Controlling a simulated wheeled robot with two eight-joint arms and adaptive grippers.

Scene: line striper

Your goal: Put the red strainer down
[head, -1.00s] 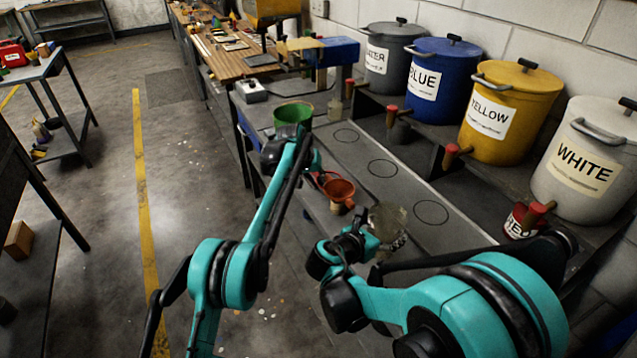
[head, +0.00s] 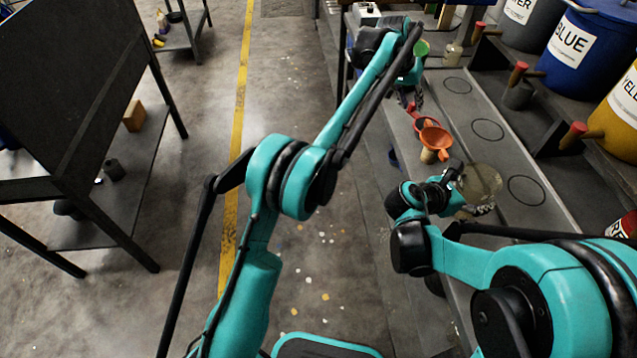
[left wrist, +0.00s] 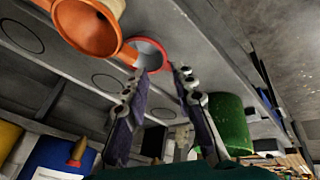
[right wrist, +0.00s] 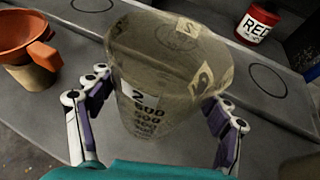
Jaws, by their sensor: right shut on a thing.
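The red strainer (head: 424,123) sits on the bench beside the orange funnel (head: 436,139); its red rim (left wrist: 152,50) shows just past my left fingertips in the left wrist view. My left gripper (head: 415,103) is open, its fingers apart, with the strainer just beyond them. Whether a fingertip touches the strainer I cannot tell. My right gripper (right wrist: 160,108) is shut around a clear, dirty measuring cup (right wrist: 155,75) with printed numbers. The cup also shows in the head view (head: 480,184).
The funnel rests in a tan holder (right wrist: 32,82) close to the strainer. A green container (left wrist: 228,125) stands near my left gripper. Marked circles (head: 488,129) on the bench are empty. A red tin (right wrist: 256,24) and blue bucket (head: 572,50) are at the back.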

